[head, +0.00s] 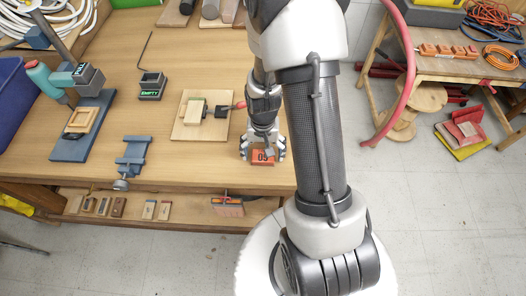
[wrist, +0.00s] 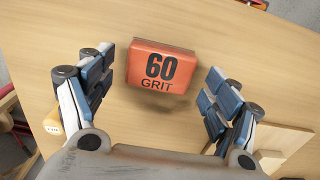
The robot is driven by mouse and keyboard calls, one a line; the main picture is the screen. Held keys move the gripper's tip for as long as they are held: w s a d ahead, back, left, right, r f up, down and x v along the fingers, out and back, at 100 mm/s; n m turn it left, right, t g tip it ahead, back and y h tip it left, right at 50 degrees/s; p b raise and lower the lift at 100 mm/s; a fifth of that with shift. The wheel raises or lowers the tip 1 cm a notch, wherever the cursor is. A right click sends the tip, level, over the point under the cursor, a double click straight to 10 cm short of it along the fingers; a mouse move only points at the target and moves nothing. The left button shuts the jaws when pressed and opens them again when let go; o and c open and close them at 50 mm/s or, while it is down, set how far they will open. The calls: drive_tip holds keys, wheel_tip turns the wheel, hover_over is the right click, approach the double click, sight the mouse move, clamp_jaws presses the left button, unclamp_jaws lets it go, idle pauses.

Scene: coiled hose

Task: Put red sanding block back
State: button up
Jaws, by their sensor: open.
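The red sanding block (head: 263,158) appears to rest on the wooden workbench (head: 200,172) near its front right corner. In the wrist view the block (wrist: 160,68) is orange-red and its face reads "60 GRIT". My gripper (head: 262,150) points down over the block, with a finger on either side of it. In the wrist view the fingers of my gripper (wrist: 160,88) are spread wide, with visible gaps to both sides of the block. The block is not gripped.
A board with a small clamp (head: 200,110) lies left of my gripper. A blue vise (head: 131,155) sits at the front edge. A lower shelf (head: 180,217) holds several small blocks and an orange-red item (head: 228,206). A dark holder reading "EMPTY" (head: 150,88) stands farther back.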

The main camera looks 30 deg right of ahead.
wheel_tip(320, 180, up, 12)
drive_tip(key=p, duration=0.2)
wheel_tip(320, 180, up, 8)
drive_tip(key=n+t, duration=0.1)
drive_tip(key=n, duration=0.1)
hover_over(262, 155)
drive_tip(key=s+a, duration=0.1)
drive_tip(key=a, duration=0.2)
drive_tip(key=s+a+r+n+t, duration=0.3)
drive_tip(key=s+a+r, duration=0.4)
drive_tip(key=s+r, duration=0.5)
drive_tip(key=shift+s+a+r+n+t, duration=0.2)
drive_tip(key=shift+s+r+n+t, duration=0.15)
drive_tip(key=shift+r+n, duration=0.45)
drive_tip(key=shift+f, duration=0.15)
